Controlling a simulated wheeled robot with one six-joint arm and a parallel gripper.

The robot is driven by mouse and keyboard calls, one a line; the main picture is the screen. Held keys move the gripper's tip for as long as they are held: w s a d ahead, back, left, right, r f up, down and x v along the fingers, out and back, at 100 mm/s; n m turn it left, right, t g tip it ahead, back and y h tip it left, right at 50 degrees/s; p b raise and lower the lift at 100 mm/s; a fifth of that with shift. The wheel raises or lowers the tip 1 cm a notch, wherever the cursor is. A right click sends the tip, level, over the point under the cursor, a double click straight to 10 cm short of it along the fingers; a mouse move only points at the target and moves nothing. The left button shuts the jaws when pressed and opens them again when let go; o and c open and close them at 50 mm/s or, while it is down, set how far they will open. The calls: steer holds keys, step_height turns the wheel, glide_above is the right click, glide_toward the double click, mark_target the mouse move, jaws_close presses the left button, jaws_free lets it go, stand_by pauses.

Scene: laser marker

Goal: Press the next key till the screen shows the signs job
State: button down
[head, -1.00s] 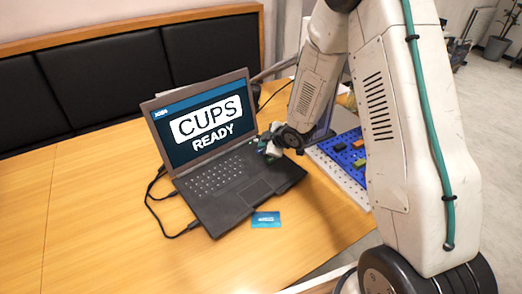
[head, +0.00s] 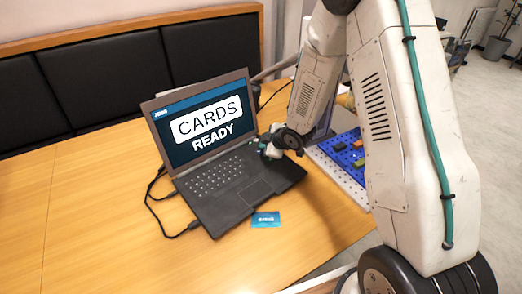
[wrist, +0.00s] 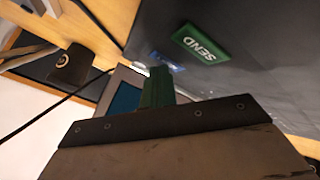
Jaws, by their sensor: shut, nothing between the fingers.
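The laptop's screen (head: 205,120) reads "CARDS" in a white box with "READY" below. The black laptop (head: 230,192) stands open on the wooden table. In the wrist view a green key marked "SEND" (wrist: 201,43) lies on the dark deck. A blue key (wrist: 167,61) beside it is partly hidden by my fingertips, and I cannot read its label. My gripper (head: 268,150) is shut and empty at the right side of the laptop's deck. In the wrist view its green fingers (wrist: 158,72) end right at the blue key; I cannot tell whether they touch it.
A blue card (head: 266,220) lies on the table (head: 110,215) in front of the laptop. A blue perforated bed (head: 350,177) with several small blocks is to the right, partly behind my arm. Cables (head: 152,205) run along the laptop's left side.

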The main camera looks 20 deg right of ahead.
steer(key=shift+r, duration=0.7)
steer(key=shift+r, duration=2.5)
